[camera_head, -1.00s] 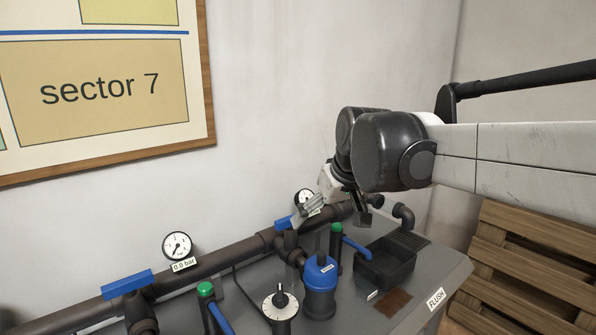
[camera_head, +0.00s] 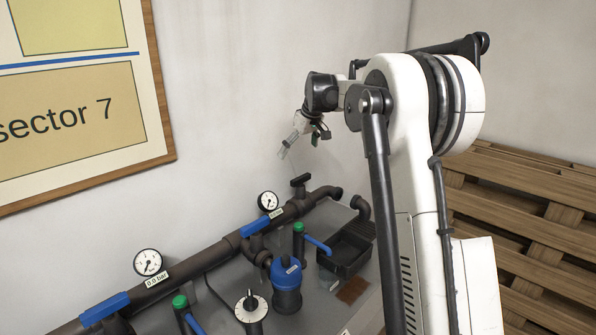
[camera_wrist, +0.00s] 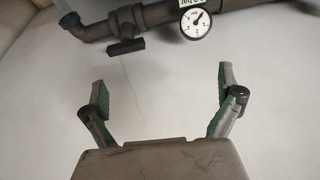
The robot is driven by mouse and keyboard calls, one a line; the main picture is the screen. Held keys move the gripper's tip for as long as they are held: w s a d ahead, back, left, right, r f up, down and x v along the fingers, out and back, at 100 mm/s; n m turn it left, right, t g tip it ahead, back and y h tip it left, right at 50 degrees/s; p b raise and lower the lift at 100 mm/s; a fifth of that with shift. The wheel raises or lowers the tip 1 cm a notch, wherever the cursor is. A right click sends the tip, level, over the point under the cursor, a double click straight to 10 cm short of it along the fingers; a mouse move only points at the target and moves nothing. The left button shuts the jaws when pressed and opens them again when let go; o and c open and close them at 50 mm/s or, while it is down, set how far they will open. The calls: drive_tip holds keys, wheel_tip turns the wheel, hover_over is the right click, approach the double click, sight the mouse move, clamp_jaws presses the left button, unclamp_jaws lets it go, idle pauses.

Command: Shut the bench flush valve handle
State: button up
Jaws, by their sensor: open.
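A black valve handle (camera_head: 301,181) stands on top of the dark manifold pipe near its far right end. It also shows in the wrist view as a dark bar (camera_wrist: 126,47) on a short stem. It has no readable label, so I cannot tell for sure that it is the flush valve handle. My gripper (camera_head: 289,148) is in the air above the pipe, up and left of this handle and apart from it. In the wrist view my gripper (camera_wrist: 160,92) is open, its two fingers spread wide with nothing between them.
A pressure gauge (camera_head: 268,201) sits beside the handle. Blue handles (camera_head: 255,225) lie along the pipe. A blue-capped filter (camera_head: 287,275), green-topped posts, a dial (camera_head: 250,306) and a black basin (camera_head: 345,254) crowd the bench. The wall (camera_head: 230,100) is close behind; pallets (camera_head: 520,210) stand right.

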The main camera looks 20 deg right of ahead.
drive_tip(key=n+p, duration=0.1)
drive_tip(key=p, duration=0.3)
approach(301, 177)
drive_tip(key=shift+y, duration=0.3)
drive_tip(key=p+x, duration=0.1)
drive_tip(key=x, duration=0.8)
drive_tip(key=shift+w+d+f+p, duration=0.1)
drive_tip(key=shift+d+f+p, duration=0.1)
drive_tip(key=shift+f+p, duration=0.25)
drive_tip(key=c, duration=1.1)
drive_tip(key=shift+c, duration=0.2)
